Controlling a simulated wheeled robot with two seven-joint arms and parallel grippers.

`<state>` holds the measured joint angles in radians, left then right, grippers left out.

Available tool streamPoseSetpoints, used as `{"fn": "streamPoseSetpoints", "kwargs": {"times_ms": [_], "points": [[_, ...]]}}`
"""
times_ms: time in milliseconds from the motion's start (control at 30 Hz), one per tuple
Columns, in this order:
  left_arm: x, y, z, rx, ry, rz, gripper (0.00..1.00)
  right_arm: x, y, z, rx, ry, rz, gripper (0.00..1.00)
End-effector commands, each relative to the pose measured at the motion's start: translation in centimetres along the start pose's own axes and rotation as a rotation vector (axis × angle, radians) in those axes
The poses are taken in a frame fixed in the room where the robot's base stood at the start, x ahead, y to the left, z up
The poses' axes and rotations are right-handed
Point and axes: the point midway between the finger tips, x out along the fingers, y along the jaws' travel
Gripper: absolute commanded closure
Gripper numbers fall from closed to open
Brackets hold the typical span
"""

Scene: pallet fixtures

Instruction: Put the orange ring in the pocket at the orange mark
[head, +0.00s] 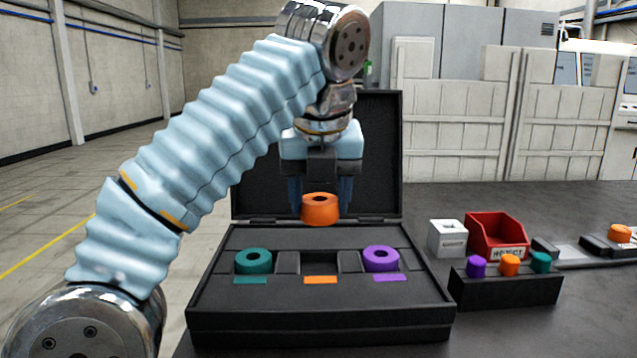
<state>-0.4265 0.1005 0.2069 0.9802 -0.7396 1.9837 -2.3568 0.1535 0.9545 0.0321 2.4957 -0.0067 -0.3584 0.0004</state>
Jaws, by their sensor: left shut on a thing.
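My left gripper (321,190) is shut on the orange ring (321,211) and holds it above the open black case (320,327), over the back of its middle part. The pocket (320,262) at the orange mark (320,280) is empty and lies below and in front of the ring. A teal ring (253,261) sits in the left pocket behind a teal mark (250,280). A purple ring (381,259) sits in the right pocket behind a purple mark (390,278). My right gripper is not in view.
The case lid (380,150) stands open behind the gripper. To the right on the dark table (430,205) are a white block (447,238), a red bin (497,233) and a black rack (507,289) with purple, orange and teal pieces. Another orange piece (620,233) sits at the far right.

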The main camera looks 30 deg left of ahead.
Motion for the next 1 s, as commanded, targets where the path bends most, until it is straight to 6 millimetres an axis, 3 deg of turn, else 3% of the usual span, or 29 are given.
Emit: {"fn": "streamPoseSetpoints", "kwargs": {"times_ms": [400, 600, 1000], "points": [[3.2, 0.1, -1.4, -0.001, 0.001, 0.002, 0.79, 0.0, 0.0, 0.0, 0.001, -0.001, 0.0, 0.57], [5.0, 0.0, -2.1, -0.001, 0.001, 0.001, 0.79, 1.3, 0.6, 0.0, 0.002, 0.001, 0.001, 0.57], [5.5, 0.0, -2.3, -0.001, 0.0, 0.0, 0.79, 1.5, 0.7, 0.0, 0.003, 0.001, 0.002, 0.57]]}}
